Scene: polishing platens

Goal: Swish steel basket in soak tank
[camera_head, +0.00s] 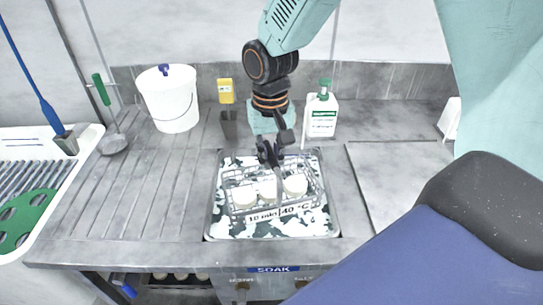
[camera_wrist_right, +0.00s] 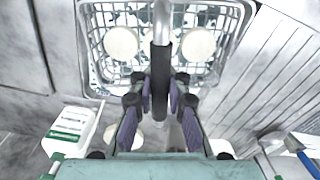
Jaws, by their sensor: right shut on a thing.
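The steel wire basket (camera_head: 232,181) sits in the square soak tank (camera_head: 212,222), holding several pale round pieces (camera_head: 295,184). The tank's liquid surface looks patchy white and dark; how deep the basket sits is hard to tell. My right gripper (camera_head: 274,156) is above the basket, shut on its upright handle. In the right wrist view the dark handle grip (camera_wrist_right: 162,72) stands between the fingers of my right gripper (camera_wrist_right: 158,90), with the basket (camera_wrist_right: 225,15) beyond. My left gripper is not in view.
A white bucket (camera_head: 171,102), yellow-topped item (camera_head: 226,92) and green-capped bottle (camera_head: 321,118) stand behind the tank. A ladle (camera_head: 112,143) leans at left, near a white tray (camera_head: 88,137). A flat panel (camera_head: 395,180) lies right of the tank; the ribbed drainboard (camera_head: 140,185) is clear.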

